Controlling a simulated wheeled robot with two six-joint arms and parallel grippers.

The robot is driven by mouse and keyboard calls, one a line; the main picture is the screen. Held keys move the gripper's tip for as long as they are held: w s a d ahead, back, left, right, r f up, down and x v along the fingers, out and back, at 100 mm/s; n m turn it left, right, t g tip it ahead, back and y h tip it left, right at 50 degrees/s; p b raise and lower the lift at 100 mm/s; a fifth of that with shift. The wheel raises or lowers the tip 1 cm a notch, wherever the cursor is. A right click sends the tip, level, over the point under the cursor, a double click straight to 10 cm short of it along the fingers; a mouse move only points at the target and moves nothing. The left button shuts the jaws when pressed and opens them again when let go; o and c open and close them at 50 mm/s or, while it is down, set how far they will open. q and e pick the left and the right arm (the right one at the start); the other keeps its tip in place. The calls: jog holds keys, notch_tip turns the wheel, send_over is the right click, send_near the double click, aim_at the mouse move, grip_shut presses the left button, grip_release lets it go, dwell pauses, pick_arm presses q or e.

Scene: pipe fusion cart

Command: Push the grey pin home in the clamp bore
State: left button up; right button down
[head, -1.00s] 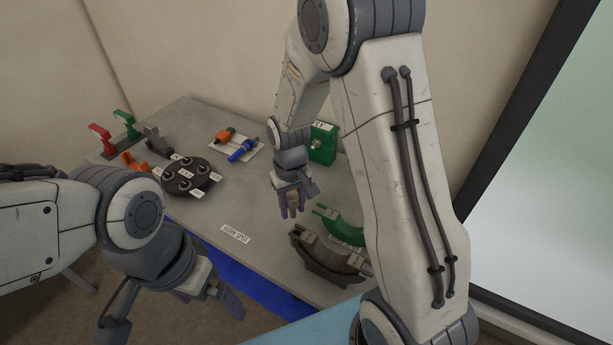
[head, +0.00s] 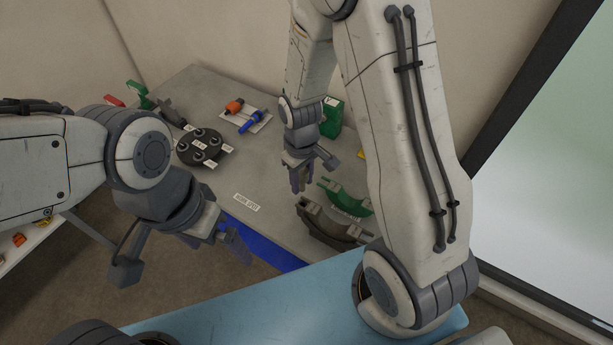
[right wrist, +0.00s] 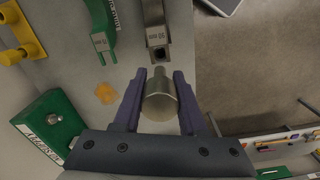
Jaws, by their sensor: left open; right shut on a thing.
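The grey metallic pin (right wrist: 161,104) is held between the two fingers of my right gripper (right wrist: 160,90) in the right wrist view. Its narrower tip points at the dark square opening in the end of the grey clamp (right wrist: 156,28), marked 50 mm. A small gap shows between tip and opening, so the pin appears outside the bore. In the head view, my right gripper (head: 300,180) is just left of the grey clamp (head: 325,232); the pin is hard to make out there. My left gripper (head: 228,238) is open and empty, in front of the bench edge.
A green clamp (head: 343,196) stands directly beside the grey one. A green box (head: 332,117) stands behind my right wrist. A dark round holder (head: 199,147) and a small plate with orange and blue tools (head: 245,118) lie further left. The bench around the white label (head: 246,203) is clear.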

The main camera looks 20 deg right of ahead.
aim_at(302, 190)
jog(key=shift+f+b, duration=2.1)
jog(key=shift+f, duration=0.7)
jog(key=shift+f+b, duration=0.6)
jog(key=shift+f, duration=0.35)
jog(key=shift+r, duration=0.2)
jog(key=shift+r+p, duration=0.5)
jog(key=shift+p, duration=0.15)
jog(key=shift+f+b, duration=0.45)
jog(key=shift+f, duration=0.2)
jog(key=shift+r, duration=0.15)
jog(key=shift+r+p, duration=0.5)
jog(key=shift+p, duration=0.1)
